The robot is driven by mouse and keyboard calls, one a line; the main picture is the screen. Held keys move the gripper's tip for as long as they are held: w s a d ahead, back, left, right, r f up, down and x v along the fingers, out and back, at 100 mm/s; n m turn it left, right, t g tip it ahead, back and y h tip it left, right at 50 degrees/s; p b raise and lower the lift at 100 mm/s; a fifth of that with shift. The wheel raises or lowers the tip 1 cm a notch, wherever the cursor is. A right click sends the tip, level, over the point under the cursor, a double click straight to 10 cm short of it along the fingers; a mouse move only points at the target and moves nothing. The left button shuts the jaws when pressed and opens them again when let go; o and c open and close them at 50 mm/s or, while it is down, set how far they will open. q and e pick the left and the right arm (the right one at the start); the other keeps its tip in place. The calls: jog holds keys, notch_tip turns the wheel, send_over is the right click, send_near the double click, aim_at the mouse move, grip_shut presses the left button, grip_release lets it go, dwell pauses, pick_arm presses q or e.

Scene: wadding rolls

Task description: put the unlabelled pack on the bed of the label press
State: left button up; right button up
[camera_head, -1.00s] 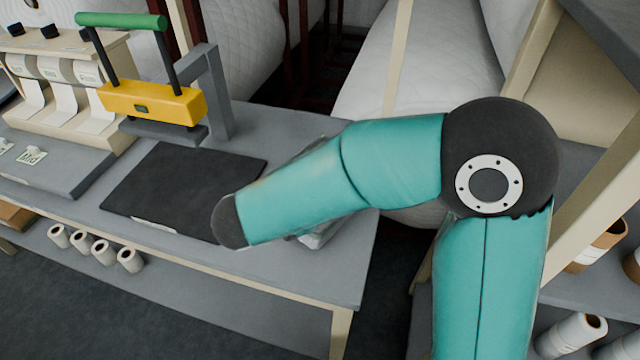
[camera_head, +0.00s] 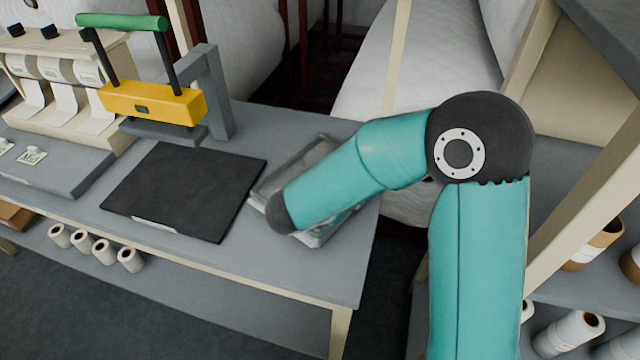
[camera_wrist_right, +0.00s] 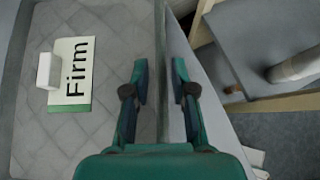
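The label press (camera_head: 150,103), with a yellow head and a green handle, stands on the table. Its bed appears to be the bare black plate (camera_head: 185,190) in front of it. A grey clear-wrapped pack (camera_head: 305,165) lies right of the plate, partly hidden by my right arm. The right wrist view shows a quilted pack (camera_wrist_right: 110,30), seemingly the same one, bearing a green-edged "Firm" label (camera_wrist_right: 72,75) with a white block (camera_wrist_right: 46,70). My right gripper (camera_wrist_right: 160,85) is open, its fingers apart either side of the pack's edge. The head view hides it. My left gripper is not in view.
A label dispenser (camera_head: 70,75) and a grey stand with label cards (camera_head: 30,155) are at the left. Small white rolls (camera_head: 105,252) sit on the shelf below. The table front (camera_head: 320,275) is clear. A shelf upright (camera_head: 560,235) stands right of my arm.

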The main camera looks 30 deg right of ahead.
jog(key=shift+c, duration=0.3)
grip_shut()
jog(key=shift+r, duration=0.1)
